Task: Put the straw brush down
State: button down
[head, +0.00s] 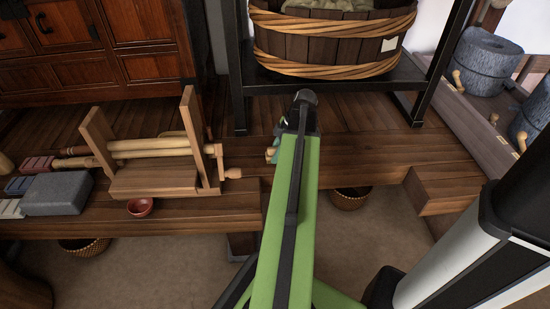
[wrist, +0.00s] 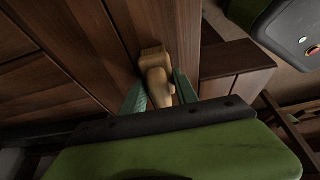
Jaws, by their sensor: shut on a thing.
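The straw brush (wrist: 156,80) is a pale tan piece held between the green fingers of my gripper (wrist: 160,92) in the wrist view. Its blocky end points away from my gripper, over dark planks. In the head view only a small tan bit of the brush (head: 271,154) shows left of the arm's end. My gripper (head: 277,143) is mostly hidden behind my arm there, above the wooden platform (head: 375,158). I cannot tell whether the brush touches the planks.
A wooden roller frame (head: 155,180), a red bowl (head: 140,207) and a grey stone block (head: 57,194) stand on the left planks. A black rack (head: 237,75) with a rope-bound tub (head: 335,45) stands behind. Planks right of my arm are clear. Stone querns (head: 484,63) are at far right.

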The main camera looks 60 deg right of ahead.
jog(key=shift+f+b, duration=0.15)
jog(key=shift+b, duration=0.15)
jog(key=c, duration=0.9)
grip_release()
jog(key=shift+c, duration=0.2)
jog(key=shift+r, duration=0.2)
jog(key=shift+r+p, duration=0.25)
jog(key=shift+p, duration=0.2)
jog(key=p+v, duration=1)
jog(key=v, duration=0.1)
jog(key=shift+s+r+p, duration=0.2)
jog(key=shift+r+p, duration=0.1)
jog(key=shift+p, duration=0.1)
jog(key=shift+d, duration=0.1)
